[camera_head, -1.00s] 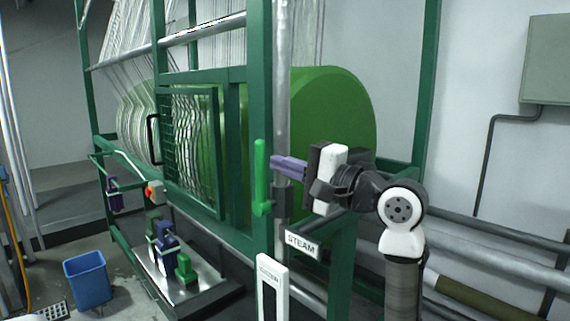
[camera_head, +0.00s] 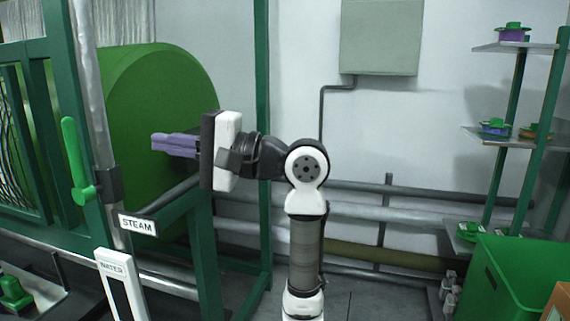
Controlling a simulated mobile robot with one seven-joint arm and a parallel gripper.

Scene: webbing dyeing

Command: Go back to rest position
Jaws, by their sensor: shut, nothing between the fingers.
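My gripper (camera_head: 156,143) has purple fingers that are closed together and point left, with nothing between them. It is held up in front of the large green drum (camera_head: 160,85). My arm stands upright below it, bent at the elbow. The green lever handle (camera_head: 75,160) on the steam pipe is upright, to the left of my gripper and apart from it. The STEAM sign (camera_head: 137,225) hangs below the lever.
The green machine frame (camera_head: 262,60) stands close behind my arm. Pipes (camera_head: 400,214) run along the wall. A shelf (camera_head: 512,46) with small coloured items and a green crate (camera_head: 505,285) stand at the right. The WATER panel (camera_head: 118,280) is at lower left.

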